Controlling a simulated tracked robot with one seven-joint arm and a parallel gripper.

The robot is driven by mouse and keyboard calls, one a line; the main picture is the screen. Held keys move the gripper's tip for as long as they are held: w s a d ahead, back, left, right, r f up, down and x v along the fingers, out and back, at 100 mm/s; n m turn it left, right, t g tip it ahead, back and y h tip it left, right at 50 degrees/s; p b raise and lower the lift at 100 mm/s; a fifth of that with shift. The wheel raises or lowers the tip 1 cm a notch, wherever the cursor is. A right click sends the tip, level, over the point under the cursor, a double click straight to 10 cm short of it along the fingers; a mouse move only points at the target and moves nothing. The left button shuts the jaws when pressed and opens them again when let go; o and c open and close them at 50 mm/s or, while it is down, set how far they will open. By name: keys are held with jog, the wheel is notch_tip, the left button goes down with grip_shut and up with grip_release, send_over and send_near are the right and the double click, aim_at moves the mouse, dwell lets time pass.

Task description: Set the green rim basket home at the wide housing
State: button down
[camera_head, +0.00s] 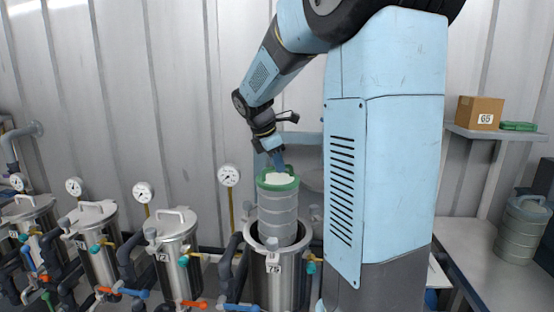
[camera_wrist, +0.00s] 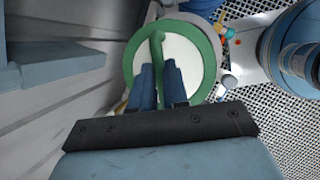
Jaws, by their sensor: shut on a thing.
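The green rim basket (camera_head: 278,215) is a grey ribbed cylinder with a green rim, a white top and a green handle. It stands upright, its lower end inside the mouth of the open steel housing (camera_head: 287,285) labelled 75, most of its body above the rim. My gripper (camera_head: 277,165) is above it, shut on its green handle. In the wrist view the green rim (camera_wrist: 128,65) rings the white top, and the handle runs between my gripper's blue fingers (camera_wrist: 158,80). The basket's bottom is hidden inside the housing.
Lidded steel housings (camera_head: 178,260) with gauges, pipes and coloured valves stand in a row to the left. A gauge (camera_head: 229,175) rises just left of the basket.

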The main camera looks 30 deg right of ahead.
aim_at(262, 203)
jog(key=shift+f, duration=11.85)
jog(key=shift+s+f, duration=0.1)
jog(key=shift+f, duration=0.2)
jog(key=c, duration=1.4)
grip_release()
jog(key=shift+c, duration=0.2)
jog(key=o, duration=0.4)
jog(key=v, duration=1.3)
jog(key=shift+a+r, duration=0.2)
jog(key=shift+r, duration=0.15)
